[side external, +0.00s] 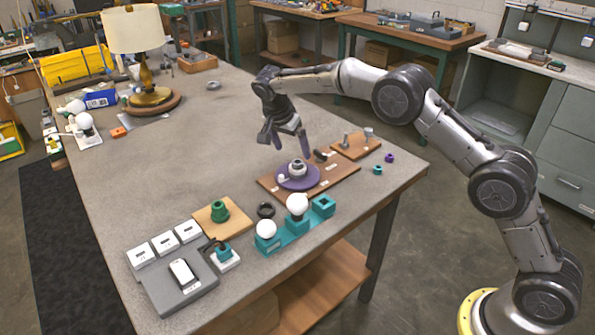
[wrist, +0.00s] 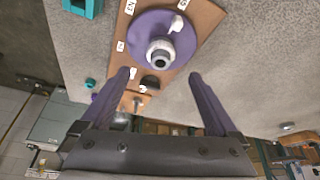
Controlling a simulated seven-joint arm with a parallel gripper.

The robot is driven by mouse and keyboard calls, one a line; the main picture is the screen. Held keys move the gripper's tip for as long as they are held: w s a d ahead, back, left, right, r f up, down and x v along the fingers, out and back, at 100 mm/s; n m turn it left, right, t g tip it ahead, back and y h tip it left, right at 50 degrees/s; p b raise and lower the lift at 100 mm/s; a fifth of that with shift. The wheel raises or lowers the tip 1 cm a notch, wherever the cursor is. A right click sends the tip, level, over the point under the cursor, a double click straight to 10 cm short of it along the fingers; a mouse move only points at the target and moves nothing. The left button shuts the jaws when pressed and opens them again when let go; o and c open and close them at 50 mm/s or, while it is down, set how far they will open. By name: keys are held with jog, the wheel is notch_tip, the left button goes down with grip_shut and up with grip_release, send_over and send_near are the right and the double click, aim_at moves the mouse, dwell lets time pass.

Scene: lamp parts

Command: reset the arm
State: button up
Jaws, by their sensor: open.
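My gripper (side external: 288,138) is open and empty, its purple fingers apart above the table. It hangs just behind and above the purple round lamp base (side external: 297,178), which lies on a brown board (side external: 338,180). A pale ring-shaped socket part stands at the middle of the lamp base. In the wrist view, my gripper (wrist: 160,82) has its two fingers spread, with the purple disc (wrist: 143,56) ahead of them. A small dark part (wrist: 150,82) shows on the board between the fingertips; it seems apart from both fingers.
A teal holder (side external: 296,228) with white bulbs (side external: 297,205) stands at the front. A green part sits on a wooden square (side external: 222,230), near a grey switch plate (side external: 180,288). An assembled lamp (side external: 140,45) stands at the back left. The table's middle left is clear.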

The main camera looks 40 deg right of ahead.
jog(key=s+d+r+t, duration=0.1)
jog(key=s+r, duration=0.2)
jog(key=r, duration=0.6)
jog(key=s+r+t, duration=0.1)
jog(key=s+r, duration=0.1)
jog(key=r, duration=0.7)
jog(key=s+d+r+n+t+y, duration=0.1)
jog(key=s+r, duration=0.4)
jog(key=s, duration=0.3)
jog(key=s+d+r+y, duration=0.15)
jog(key=s+r, duration=0.25)
jog(key=s, duration=0.4)
jog(key=s+f+n+t, duration=0.1)
jog(key=s+f+n, duration=0.1)
jog(key=s, duration=0.5)
jog(key=s+f+n, duration=0.1)
jog(key=s+n, duration=0.2)
jog(key=s, duration=0.4)
jog(key=s+a+f+n+y, duration=0.1)
jog(key=s+a+f+n, duration=0.1)
jog(key=s+f+n, duration=0.6)
jog(key=shift+s+a+f+y, duration=0.35)
jog(key=shift+s+a+f, duration=0.1)
jog(key=shift+f, duration=1.4)
